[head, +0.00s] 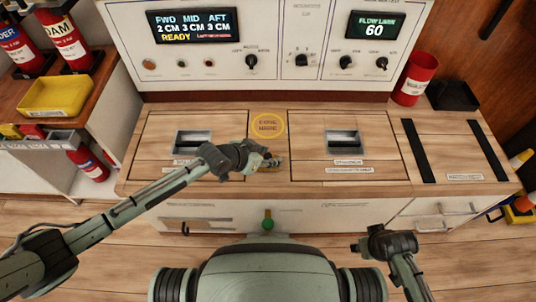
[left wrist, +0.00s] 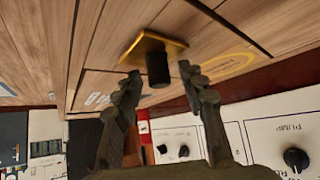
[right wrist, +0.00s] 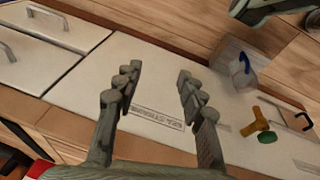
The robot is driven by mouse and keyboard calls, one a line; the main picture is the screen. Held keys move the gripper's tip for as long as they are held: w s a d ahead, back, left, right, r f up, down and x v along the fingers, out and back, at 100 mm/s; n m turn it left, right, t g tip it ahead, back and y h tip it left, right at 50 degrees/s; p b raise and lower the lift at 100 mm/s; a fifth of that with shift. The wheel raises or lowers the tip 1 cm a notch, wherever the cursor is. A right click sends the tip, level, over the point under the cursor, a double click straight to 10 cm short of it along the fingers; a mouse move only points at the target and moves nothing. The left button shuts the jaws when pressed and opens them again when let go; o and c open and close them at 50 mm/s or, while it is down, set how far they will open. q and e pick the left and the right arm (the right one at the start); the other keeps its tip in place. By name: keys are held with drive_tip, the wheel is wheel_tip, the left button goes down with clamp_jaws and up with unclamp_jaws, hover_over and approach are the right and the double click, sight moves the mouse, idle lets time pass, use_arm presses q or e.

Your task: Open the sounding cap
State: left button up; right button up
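The sounding cap appears to be a black upright knob (left wrist: 158,68) on a square brass plate (left wrist: 165,44), set in the wooden counter in the left wrist view. In the head view the brass plate (head: 271,168) shows only in part, beside my left gripper (head: 268,161), whose fingers cover much of it. In the left wrist view my left gripper (left wrist: 159,80) is open, with one finger on each side of the knob and gaps showing. My right gripper (right wrist: 158,76) is open and empty, hanging in front of the counter.
Two recessed handles (head: 193,138) (head: 343,140) sit in wooden hatches. A yellow ring mark (head: 268,126) lies behind the cap. A control panel (head: 270,45) stands at the back. A red cup (head: 415,78) and black tray (head: 454,95) stand right. A green knob (head: 267,223) sticks out in front.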

use_arm(q)
clamp_jaws()
use_arm(e)
drive_tip(key=shift+w+d, duration=0.1)
drive_tip(key=shift+w, duration=0.25)
drive_tip(key=shift+r, duration=0.1)
use_arm(q)
drive_tip(key=shift+w, duration=0.1)
use_arm(e)
drive_tip(key=shift+w, duration=0.1)
use_arm(q)
drive_tip(key=w+b, duration=0.3)
drive_tip(key=w, duration=0.3)
drive_tip(key=shift+f, duration=0.15)
drive_tip(key=shift+w, duration=0.1)
use_arm(e)
wheel_tip(320, 180, up, 7)
drive_tip(key=shift+t+h, duration=0.3)
drive_tip(key=shift+d, duration=0.1)
use_arm(q)
drive_tip(key=shift+o, duration=0.5)
unclamp_jaws()
